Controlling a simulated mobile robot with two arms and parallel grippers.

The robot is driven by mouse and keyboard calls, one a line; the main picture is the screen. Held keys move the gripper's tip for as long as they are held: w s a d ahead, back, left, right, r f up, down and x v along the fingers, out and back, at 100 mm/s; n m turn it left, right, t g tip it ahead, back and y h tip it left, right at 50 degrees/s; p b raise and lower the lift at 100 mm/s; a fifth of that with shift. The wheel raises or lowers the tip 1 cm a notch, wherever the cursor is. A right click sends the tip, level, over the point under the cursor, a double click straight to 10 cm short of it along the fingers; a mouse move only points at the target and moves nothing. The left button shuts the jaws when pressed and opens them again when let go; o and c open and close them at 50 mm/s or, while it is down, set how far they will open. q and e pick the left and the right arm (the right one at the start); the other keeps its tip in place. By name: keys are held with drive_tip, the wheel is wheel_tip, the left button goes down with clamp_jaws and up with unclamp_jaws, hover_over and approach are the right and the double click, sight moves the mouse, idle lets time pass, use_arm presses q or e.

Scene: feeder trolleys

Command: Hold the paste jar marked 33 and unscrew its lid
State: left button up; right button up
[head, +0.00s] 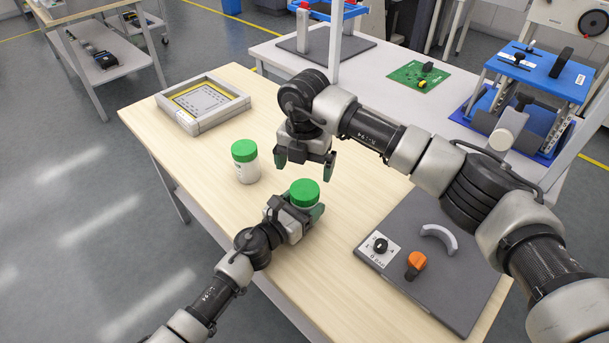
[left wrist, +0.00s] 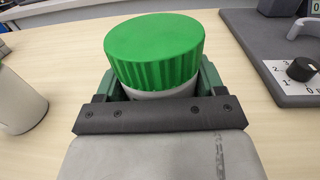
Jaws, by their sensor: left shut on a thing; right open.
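A paste jar with a ribbed green lid (head: 304,193) stands upright on the wooden table, and its lid shows large in the left wrist view (left wrist: 155,50). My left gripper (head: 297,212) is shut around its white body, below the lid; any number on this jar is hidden. My right gripper (head: 305,168) is open and empty, fingers pointing down, just above and behind this lid, apart from it. A second white jar with a green lid (head: 245,161) stands to the left, with dark marks too small to read.
A grey frame tray (head: 204,104) lies at the table's far left. A white bench (head: 400,98) with a green circuit board adjoins behind.

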sight(304, 188)
drive_tip(key=shift+r, duration=0.15)
drive_tip(key=shift+m, duration=0.3)
drive_tip(key=shift+f, duration=3.9)
use_arm(q)
drive_tip(key=shift+a, duration=0.1)
use_arm(e)
drive_tip(key=c, duration=0.9)
drive_tip(key=o, duration=1)
drive_tip(key=shift+c, duration=0.2)
drive_tip(key=shift+r, duration=0.15)
wheel_tip(304, 188, up, 8)
drive_tip(key=shift+f, duration=0.2)
drive_tip(key=shift+c, duration=0.3)
drive_tip(key=shift+f, duration=3.95)
